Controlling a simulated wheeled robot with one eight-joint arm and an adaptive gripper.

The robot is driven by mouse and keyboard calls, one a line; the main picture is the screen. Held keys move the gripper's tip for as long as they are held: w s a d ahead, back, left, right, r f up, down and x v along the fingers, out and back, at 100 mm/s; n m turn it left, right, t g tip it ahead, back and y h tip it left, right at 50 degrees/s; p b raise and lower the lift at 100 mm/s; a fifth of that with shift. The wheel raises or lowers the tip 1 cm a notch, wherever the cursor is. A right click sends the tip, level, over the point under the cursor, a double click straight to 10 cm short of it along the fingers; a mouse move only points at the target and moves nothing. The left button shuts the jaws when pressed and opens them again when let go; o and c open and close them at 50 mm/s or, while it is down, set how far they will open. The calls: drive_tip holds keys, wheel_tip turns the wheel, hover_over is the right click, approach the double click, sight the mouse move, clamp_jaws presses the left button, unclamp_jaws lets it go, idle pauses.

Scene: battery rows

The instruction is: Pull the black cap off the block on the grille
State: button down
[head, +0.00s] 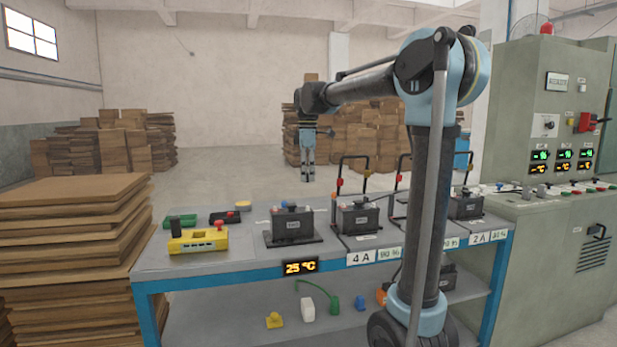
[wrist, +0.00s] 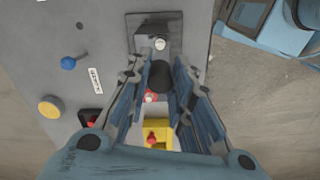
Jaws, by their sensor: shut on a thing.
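My gripper (head: 307,177) hangs pointing down in the head view, appearing above the back of the bench. In the wrist view its two blue fingers (wrist: 160,72) are closed around a dark rounded piece, the black cap (wrist: 160,76). A small red and white part (wrist: 150,97) shows beside the cap. A dark block or plate (wrist: 138,24) with a pale round top on it lies just beyond the fingers. In the head view a dark block (head: 292,226) stands on a flat dark base. Whether the cap still touches a block cannot be told.
A yellow holder (head: 198,241) with a red knob stands at the bench's left, near a green tray (head: 180,221). More dark blocks (head: 358,217) with upright handles stand to the right. A grey control cabinet (head: 550,230) borders the bench; cardboard stacks (head: 75,220) stand left.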

drive_tip(key=shift+r, duration=0.5)
idle(0.3)
drive_tip(key=shift+r, duration=2.15)
drive_tip(key=shift+r, duration=0.2)
